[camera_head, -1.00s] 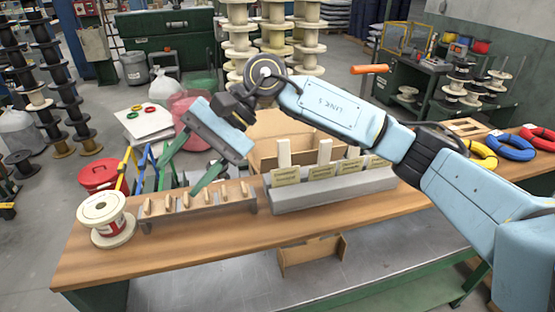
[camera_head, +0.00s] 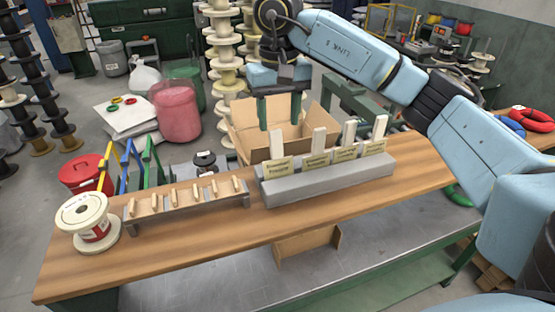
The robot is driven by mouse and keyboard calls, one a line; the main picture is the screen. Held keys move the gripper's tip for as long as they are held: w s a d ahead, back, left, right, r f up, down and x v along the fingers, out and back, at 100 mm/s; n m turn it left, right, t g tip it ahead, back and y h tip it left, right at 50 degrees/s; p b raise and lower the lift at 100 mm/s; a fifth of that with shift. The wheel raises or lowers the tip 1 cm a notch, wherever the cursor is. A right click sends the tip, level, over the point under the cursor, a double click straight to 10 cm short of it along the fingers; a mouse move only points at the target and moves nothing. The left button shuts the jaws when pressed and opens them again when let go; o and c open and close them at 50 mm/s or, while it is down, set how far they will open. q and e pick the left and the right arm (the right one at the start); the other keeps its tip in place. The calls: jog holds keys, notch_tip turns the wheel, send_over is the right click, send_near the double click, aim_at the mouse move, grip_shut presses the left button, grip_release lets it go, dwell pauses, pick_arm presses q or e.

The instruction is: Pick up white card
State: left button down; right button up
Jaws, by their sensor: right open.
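Several white cards stand upright in a row in a long grey block (camera_head: 330,182) on the wooden bench, with yellowish printed labels in front of them. The leftmost white card (camera_head: 277,142) is under my right gripper, and another white card (camera_head: 317,143) stands to its right. My right gripper (camera_head: 279,117) points down with its two green fingers apart, open and empty. In the picture its fingertips lie on either side of the leftmost card's top and a little higher; I cannot tell the exact depth. My left gripper does not show.
An open cardboard box (camera_head: 243,122) stands behind the grey block. A rack with wooden pegs (camera_head: 187,205) and a white spool (camera_head: 88,222) are to the left. The bench front (camera_head: 220,248) is clear. Blue and red coils (camera_head: 532,119) lie at right.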

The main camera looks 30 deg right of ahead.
aim_at(275, 130)
jog(key=shift+w+a+f+p, duration=0.15)
jog(key=shift+f+p, duration=0.3)
jog(key=shift+f, duration=1.05)
jog(key=shift+a+f+p, duration=0.2)
jog(key=shift+f+p, duration=0.2)
jog(key=shift+f, duration=1.1)
jog(key=shift+c, duration=0.4)
jog(key=c, duration=1)
